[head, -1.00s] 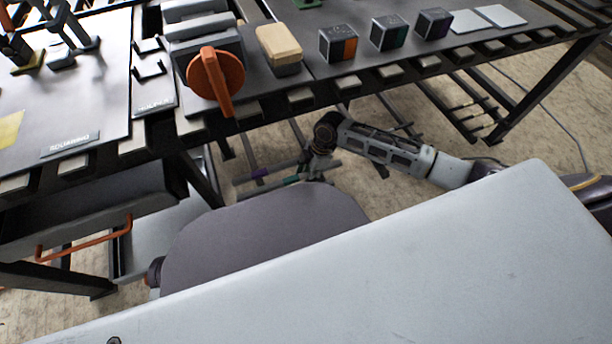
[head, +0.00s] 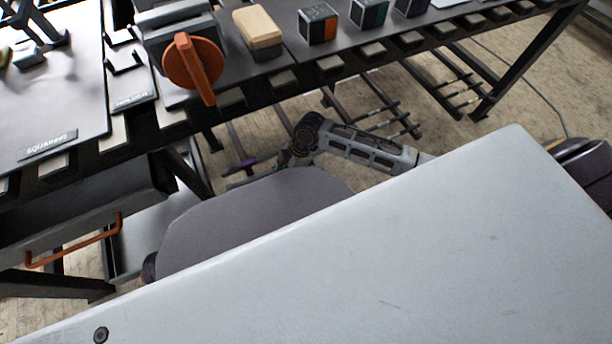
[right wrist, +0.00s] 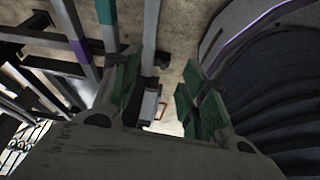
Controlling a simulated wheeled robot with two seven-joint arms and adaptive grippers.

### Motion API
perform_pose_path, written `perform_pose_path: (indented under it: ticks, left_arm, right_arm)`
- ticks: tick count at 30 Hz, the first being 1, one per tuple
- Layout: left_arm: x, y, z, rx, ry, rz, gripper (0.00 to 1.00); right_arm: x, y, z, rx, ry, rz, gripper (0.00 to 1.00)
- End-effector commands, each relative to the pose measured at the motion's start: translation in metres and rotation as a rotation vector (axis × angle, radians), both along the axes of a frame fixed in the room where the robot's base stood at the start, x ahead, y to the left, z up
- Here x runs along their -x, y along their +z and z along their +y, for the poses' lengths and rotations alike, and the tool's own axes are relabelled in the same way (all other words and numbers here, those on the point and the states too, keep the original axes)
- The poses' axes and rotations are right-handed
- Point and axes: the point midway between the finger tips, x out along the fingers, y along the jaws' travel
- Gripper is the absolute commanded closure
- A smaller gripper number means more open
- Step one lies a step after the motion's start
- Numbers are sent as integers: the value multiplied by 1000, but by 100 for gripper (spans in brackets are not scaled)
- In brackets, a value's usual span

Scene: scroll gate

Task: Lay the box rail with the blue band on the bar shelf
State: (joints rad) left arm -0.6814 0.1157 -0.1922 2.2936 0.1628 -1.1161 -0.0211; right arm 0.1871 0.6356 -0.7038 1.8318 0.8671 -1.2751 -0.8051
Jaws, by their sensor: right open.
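My right gripper (head: 286,160) is low beneath the front of the workbench, partly hidden by my own body. In the right wrist view its green-padded fingers (right wrist: 162,98) are apart, with no rail clearly held. Beside the left finger are a rail with a teal-green band (right wrist: 106,12) and a rail with a purple band (right wrist: 78,50). The purple-banded rail also shows in the head view (head: 248,162), left of the gripper. I cannot make out a clearly blue band. Dark bars (head: 385,112) under the bench may be the bar shelf; I cannot tell. My left gripper is not in view.
The workbench (head: 290,60) crosses the top, holding an orange knob (head: 192,66), a wooden-topped block (head: 258,28) and cubes with coloured marks (head: 318,24). A drawer with an orange handle (head: 80,242) is at left. Bench legs stand near the arm.

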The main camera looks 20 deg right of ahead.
Motion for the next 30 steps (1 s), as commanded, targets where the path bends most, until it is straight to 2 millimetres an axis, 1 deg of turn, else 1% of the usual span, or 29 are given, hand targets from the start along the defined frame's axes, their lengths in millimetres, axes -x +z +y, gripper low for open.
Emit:
perform_pose_path:
  ticks: [1,7,12,16,19,24,30]
  left_arm:
    - [0,0,0,0,0,0,62]
    - [0,0,0,0,0,1,62]
    - [0,0,0,1,-1,1,62]
    - [1,0,0,0,-1,2,62]
    - [1,0,0,0,-1,2,62]
    - [1,-1,0,0,-1,2,62]
    - [1,-1,0,0,-1,3,62]
  right_arm:
    - [8,0,10,-18,-24,3,56]
    - [26,2,36,-77,-147,7,56]
    - [39,6,50,-122,-265,14,56]
    - [48,11,57,-156,-363,21,56]
    - [54,14,59,-177,-443,28,56]
    - [64,18,57,-208,-587,42,56]
    - [77,22,45,-232,-769,58,56]
